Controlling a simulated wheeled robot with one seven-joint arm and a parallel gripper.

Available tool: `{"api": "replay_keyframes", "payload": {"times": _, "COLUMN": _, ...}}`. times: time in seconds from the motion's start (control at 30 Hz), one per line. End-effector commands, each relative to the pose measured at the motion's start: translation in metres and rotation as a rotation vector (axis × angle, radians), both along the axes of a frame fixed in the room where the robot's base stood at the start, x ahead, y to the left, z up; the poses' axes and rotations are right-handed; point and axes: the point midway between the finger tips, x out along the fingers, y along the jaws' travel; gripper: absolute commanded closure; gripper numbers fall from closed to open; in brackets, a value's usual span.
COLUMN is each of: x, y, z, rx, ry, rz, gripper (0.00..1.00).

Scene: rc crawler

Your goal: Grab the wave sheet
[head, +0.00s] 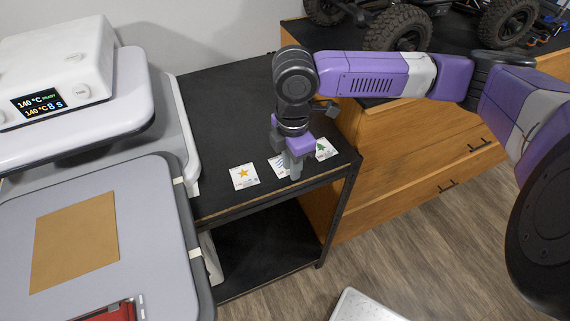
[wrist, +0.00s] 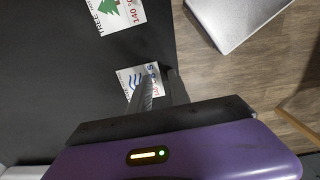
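The wave sheet (wrist: 132,77) is a small white card with blue wavy lines and red print, lying on the black table near its edge. In the head view the wave sheet (head: 275,163) is partly hidden by my gripper. My gripper (head: 294,172) points down at the card. In the wrist view my gripper's fingers (wrist: 160,85) overlap the card's near right part. I cannot tell whether they touch it or how far apart they are.
A star sheet (head: 243,176) lies left of the wave sheet, and a tree sheet (head: 323,149) lies to its right. A heat press (head: 60,100) stands at left. A wooden drawer cabinet (head: 400,145) carrying a wheeled crawler (head: 400,25) stands at right.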

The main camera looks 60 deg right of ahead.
Motion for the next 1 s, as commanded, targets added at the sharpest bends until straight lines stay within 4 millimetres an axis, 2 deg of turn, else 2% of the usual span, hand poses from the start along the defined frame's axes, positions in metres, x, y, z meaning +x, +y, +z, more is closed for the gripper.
{"api": "replay_keyframes", "payload": {"times": 0.03, "x": 0.000, "y": 0.000, "z": 0.000, "rx": 0.000, "ry": 0.000, "rz": 0.000, "gripper": 0.90}}
{"api": "replay_keyframes", "payload": {"times": 0.1, "x": 0.000, "y": 0.000, "z": 0.000, "rx": 0.000, "ry": 0.000, "rz": 0.000, "gripper": 1.00}}
{"api": "replay_keyframes", "payload": {"times": 0.5, "x": 0.000, "y": 0.000, "z": 0.001, "rx": 0.000, "ry": 0.000, "rz": 0.000, "gripper": 1.00}}
{"api": "replay_keyframes", "payload": {"times": 0.67, "x": 0.001, "y": 0.000, "z": 0.007, "rx": 0.000, "ry": -0.002, "rz": 0.000, "gripper": 1.00}}
{"api": "replay_keyframes", "payload": {"times": 0.87, "x": 0.001, "y": 0.000, "z": 0.032, "rx": -0.001, "ry": -0.003, "rz": 0.002, "gripper": 1.00}}
{"api": "replay_keyframes", "payload": {"times": 1.0, "x": 0.001, "y": 0.000, "z": 0.068, "rx": -0.003, "ry": -0.004, "rz": 0.002, "gripper": 1.00}}
